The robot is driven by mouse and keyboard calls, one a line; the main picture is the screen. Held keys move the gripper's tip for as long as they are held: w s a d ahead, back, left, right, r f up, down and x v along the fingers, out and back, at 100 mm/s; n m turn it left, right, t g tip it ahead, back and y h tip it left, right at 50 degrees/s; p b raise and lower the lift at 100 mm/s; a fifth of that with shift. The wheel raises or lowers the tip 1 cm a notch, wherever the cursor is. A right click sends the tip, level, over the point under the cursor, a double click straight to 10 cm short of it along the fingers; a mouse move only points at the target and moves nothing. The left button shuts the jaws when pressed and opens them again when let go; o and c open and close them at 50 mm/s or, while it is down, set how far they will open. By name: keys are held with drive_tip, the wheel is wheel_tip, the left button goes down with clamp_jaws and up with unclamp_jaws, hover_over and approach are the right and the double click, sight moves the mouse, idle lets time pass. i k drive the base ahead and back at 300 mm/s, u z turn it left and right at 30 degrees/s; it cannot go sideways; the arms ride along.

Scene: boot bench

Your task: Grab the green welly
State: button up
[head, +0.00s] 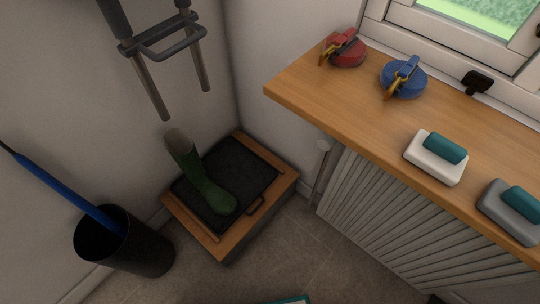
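A single dark green welly (201,183) stands in the black tray (245,165) in the corner. Its pale, open top is at the upper left and its toe points to the lower right. Nothing touches it except the tray. My gripper is not in view, so I cannot tell whether it is open or shut.
The tray has a wooden frame (272,193). A black bin (128,255) with a blue umbrella (62,190) stands to its left. Two rods in a dark bracket (165,45) are above.

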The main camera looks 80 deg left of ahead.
sight(182, 148)
drive_tip(key=k, duration=0.45)
drive_tip(key=u, duration=2.75)
drive_tip(key=i, duration=0.3)
drive_tip(key=u, duration=0.05)
